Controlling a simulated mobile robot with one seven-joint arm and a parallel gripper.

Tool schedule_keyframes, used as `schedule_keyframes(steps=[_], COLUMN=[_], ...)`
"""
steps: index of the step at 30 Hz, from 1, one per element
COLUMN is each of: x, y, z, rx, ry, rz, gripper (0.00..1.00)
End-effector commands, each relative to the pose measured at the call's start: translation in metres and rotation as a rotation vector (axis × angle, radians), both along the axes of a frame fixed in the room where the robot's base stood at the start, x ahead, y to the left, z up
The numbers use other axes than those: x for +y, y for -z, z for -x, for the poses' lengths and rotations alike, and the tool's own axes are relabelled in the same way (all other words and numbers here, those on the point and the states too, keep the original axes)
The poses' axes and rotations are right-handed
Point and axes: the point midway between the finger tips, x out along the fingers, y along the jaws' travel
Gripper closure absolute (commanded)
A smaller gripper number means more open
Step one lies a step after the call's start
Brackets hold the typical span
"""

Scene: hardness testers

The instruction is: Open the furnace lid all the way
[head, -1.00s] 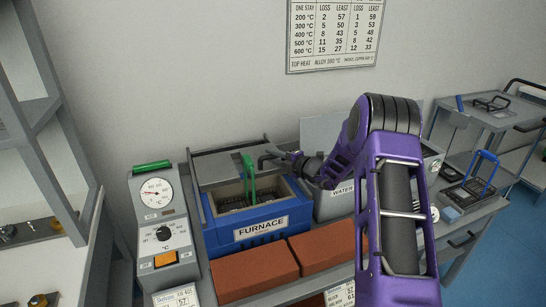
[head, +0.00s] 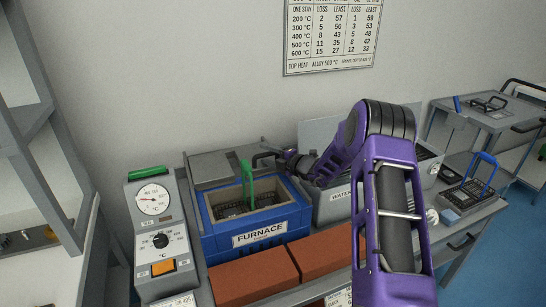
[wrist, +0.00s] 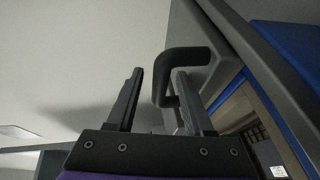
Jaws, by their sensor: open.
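The blue furnace (head: 215,240) stands on the bench with its chamber uncovered. Its grey flat lid (head: 218,168) lies behind the opening, over rails at the back. A dark bent lid handle (head: 262,158) sticks up at the lid's right side. A basket with an upright green handle (head: 247,182) is inside the chamber. My gripper (wrist: 158,78) is open at the lid handle, which also shows in the wrist view (wrist: 186,56). The handle's end hangs between the two fingers there; contact is hard to tell. In the head view my arm partly hides the gripper.
A control box (head: 158,235) with a dial stands left of the furnace. Red bricks (head: 255,276) lie in front. A water tank (head: 335,207) stands to the right, partly behind my arm. A basket with a blue handle (head: 474,190) is further right.

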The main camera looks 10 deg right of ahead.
Motion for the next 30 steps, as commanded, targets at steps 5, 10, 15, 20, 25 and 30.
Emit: schedule_keyframes(steps=[5,10,15,20,25,30], x=[-0.013,-0.034,-0.057,-0.076,-0.090,-0.096], y=[-0.005,-0.013,-0.020,-0.027,-0.030,-0.032], z=[0.015,0.047,0.081,0.110,0.131,0.140], rx=[0.002,0.001,0.001,0.000,-0.001,-0.001], ry=[0.004,0.004,0.004,0.004,0.002,0.001], rz=[0.000,-0.001,0.000,-0.001,0.000,0.001], gripper=[0.48,0.48,0.48,0.48,0.48,0.48])
